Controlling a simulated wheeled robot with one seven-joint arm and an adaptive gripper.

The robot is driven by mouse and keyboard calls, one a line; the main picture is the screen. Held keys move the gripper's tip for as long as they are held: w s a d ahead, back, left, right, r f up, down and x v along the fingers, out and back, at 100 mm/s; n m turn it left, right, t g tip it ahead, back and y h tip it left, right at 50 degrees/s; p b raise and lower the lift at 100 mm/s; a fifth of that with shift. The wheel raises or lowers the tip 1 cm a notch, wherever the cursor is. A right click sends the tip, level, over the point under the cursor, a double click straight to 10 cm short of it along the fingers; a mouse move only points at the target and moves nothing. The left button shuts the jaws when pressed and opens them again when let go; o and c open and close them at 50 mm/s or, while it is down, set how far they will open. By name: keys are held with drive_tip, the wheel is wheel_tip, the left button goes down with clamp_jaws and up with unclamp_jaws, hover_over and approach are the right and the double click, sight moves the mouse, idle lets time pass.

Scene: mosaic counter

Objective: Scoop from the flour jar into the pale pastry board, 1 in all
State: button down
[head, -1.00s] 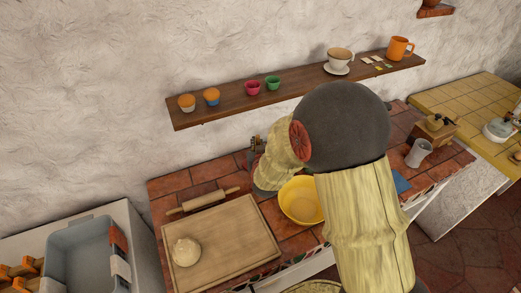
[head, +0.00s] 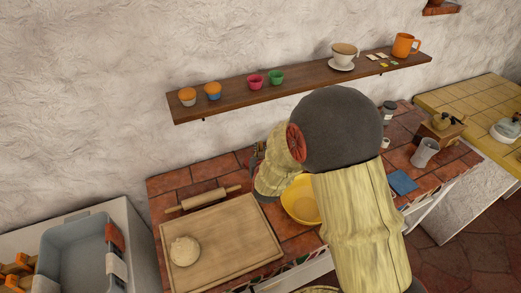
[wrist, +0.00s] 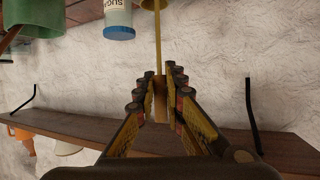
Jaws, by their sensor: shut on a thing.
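The pale pastry board (head: 228,256) lies on the tiled counter at the front left, with a round ball of dough (head: 184,251) on its left part. In the wrist view my gripper (wrist: 160,85) is shut on the lower part of a thin yellow handle (wrist: 158,45). The handle runs to the top edge, where the tool's wider end is cut off, so any load is out of sight. I cannot make out the flour jar. A jar marked sugar (wrist: 118,18) appears upside down in the wrist view.
A yellow bowl (head: 299,204) sits right of the board, partly behind my arm. A rolling pin (head: 203,198) lies behind the board. A wall shelf (head: 310,82) with cups runs above the counter. A small jar (head: 388,112) and a grey cup (head: 424,152) stand to the right.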

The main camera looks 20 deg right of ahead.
sight(261, 143)
drive_tip(key=shift+f+b, duration=2.2)
drive_tip(key=shift+f, duration=0.5)
drive_tip(key=shift+r, duration=0.1)
drive_tip(key=shift+r+p, duration=2.9)
drive_tip(key=shift+r, duration=1.9)
